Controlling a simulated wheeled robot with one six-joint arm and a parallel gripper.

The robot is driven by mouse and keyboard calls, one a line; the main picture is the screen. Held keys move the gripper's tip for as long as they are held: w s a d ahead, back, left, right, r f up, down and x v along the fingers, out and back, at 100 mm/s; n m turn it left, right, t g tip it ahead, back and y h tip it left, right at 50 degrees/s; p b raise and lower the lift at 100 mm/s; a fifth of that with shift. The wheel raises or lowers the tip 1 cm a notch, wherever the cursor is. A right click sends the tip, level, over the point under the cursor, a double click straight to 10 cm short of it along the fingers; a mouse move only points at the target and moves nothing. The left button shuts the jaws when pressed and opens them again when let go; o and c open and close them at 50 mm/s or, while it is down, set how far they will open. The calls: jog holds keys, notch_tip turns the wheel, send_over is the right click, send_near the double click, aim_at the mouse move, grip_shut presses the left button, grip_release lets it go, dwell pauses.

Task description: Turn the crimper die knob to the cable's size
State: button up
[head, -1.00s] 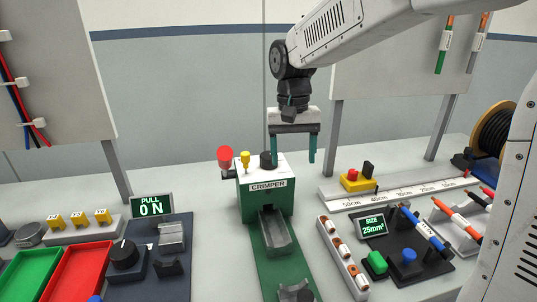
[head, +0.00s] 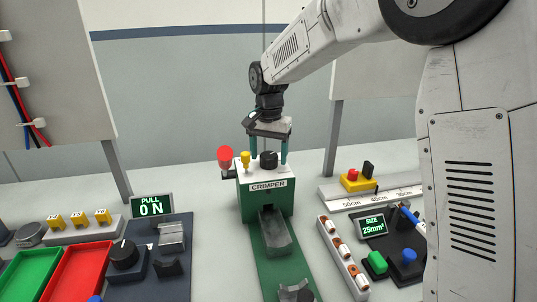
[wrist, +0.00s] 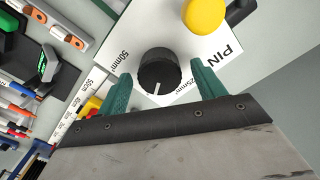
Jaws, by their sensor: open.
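The crimper (head: 266,190) is a green box with a white top, standing mid-table. Its black die knob (head: 268,160) sits on the top and shows large in the wrist view (wrist: 160,74), with a white pointer line toward the bottom of that picture. Labels 50mm² and 25mm² are printed around it; the pointer lies between them, nearer the 25mm² side. My gripper (head: 270,163) is open with its green fingers either side of the knob, apparently not touching it. The size display (head: 373,226) reads 25mm².
A yellow pin (head: 245,160) and a red ball-ended lever (head: 225,155) stand left of the knob. A yellow box with a red button (head: 355,180) and a ruler strip are to the right. A lug rack (head: 343,258) stands front right.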

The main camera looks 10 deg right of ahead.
jog(key=shift+f, duration=0.3)
jog(key=c, duration=1)
jog(key=shift+n, duration=0.4)
jog(key=n, duration=0.5)
jog(key=shift+n, duration=0.3)
jog(key=n, duration=0.5)
jog(key=shift+n, duration=0.4)
